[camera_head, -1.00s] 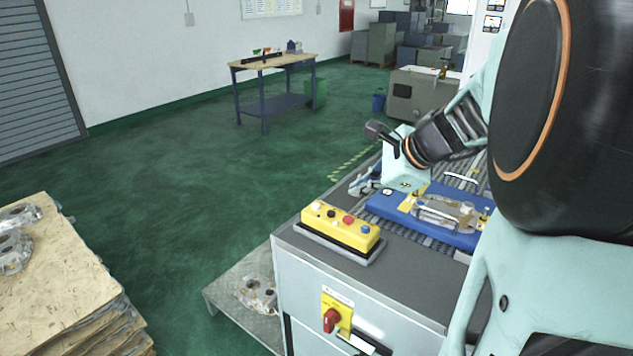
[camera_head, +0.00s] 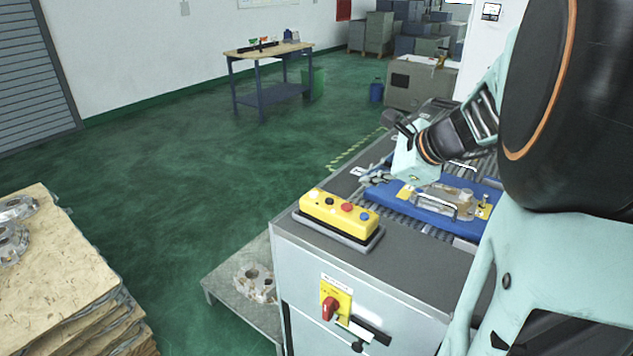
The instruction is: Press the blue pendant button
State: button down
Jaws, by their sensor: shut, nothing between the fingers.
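The yellow pendant box (camera_head: 335,214) lies on a dark base at the near left corner of the grey machine top. Several buttons sit in a row on its top. The blue button (camera_head: 364,217) is at the right end, beside a red one (camera_head: 347,207).
A blue fixture plate (camera_head: 428,208) with a casting (camera_head: 447,198) lies on the rollers right of the pendant. A red rotary switch (camera_head: 329,307) is on the cabinet front. A wooden pallet stack (camera_head: 60,262) stands at the left.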

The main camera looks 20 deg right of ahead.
aim_at(366, 217)
notch_tip(366, 217, down, 7)
jog(key=b, duration=0.5)
jog(key=shift+r, duration=0.1)
dwell(1.1)
jog(key=shift+f+b, duration=0.35)
jog(key=shift+f, duration=0.05)
jog(key=shift+f+b, duration=0.45)
dwell(0.5)
jog(key=shift+r, duration=0.15)
jog(key=shift+r+p, duration=0.75)
jog(key=shift+p, duration=0.05)
notch_tip(366, 217, up, 5)
jog(key=p, duration=0.4)
